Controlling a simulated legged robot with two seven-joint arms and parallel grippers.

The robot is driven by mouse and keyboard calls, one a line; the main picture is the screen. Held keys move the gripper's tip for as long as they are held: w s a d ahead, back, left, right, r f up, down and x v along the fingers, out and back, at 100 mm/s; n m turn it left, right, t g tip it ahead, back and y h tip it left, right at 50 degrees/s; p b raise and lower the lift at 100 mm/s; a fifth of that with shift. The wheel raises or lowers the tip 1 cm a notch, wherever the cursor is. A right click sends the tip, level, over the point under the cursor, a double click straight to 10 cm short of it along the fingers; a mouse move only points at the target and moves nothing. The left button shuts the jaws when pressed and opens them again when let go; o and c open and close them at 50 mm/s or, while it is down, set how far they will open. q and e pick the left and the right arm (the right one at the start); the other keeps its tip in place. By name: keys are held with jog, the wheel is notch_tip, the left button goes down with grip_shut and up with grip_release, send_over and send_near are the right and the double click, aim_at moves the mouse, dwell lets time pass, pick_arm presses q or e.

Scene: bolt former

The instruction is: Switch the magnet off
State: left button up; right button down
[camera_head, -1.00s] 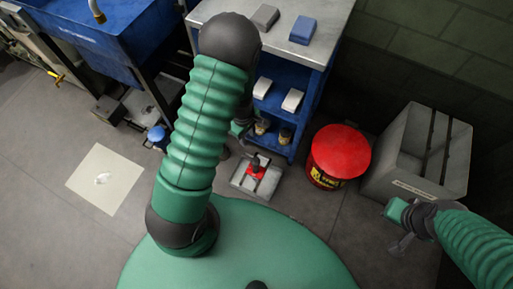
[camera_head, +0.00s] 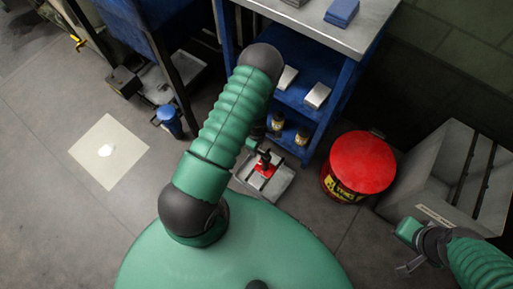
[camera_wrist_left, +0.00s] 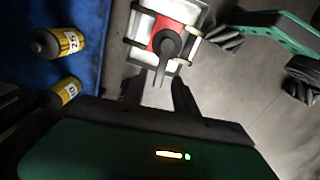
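The magnet, a red block with a black lever (camera_head: 265,168), sits on a grey metal base on the floor, in front of the blue shelf unit. In the left wrist view the red block (camera_wrist_left: 158,40) is at the top centre, and its black lever points down toward my gripper. My left gripper (camera_wrist_left: 160,92) has its dark fingers apart, with the lever's end near the gap between them. I cannot tell whether they touch. In the head view my left arm mostly hides this gripper. My right gripper (camera_head: 404,268) is at the lower right, away from the magnet; its opening is unclear.
A blue shelf unit (camera_head: 350,75) stands just behind the magnet, with small yellow-labelled bottles (camera_head: 277,122) on its low shelf. A red bin (camera_head: 360,165) and a grey box (camera_head: 455,165) are to the right. A pale floor square (camera_head: 108,150) lies left.

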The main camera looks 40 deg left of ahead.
pick_arm(q)
jog(key=shift+f, duration=0.6)
grip_shut()
jog(key=shift+r, duration=0.1)
jog(key=shift+w+r+m, duration=0.1)
jog(key=shift+w+m, duration=0.15)
jog(key=shift+m, duration=0.25)
jog(key=shift+w+a+m, duration=0.1)
jog(key=shift+m, duration=0.2)
grip_release()
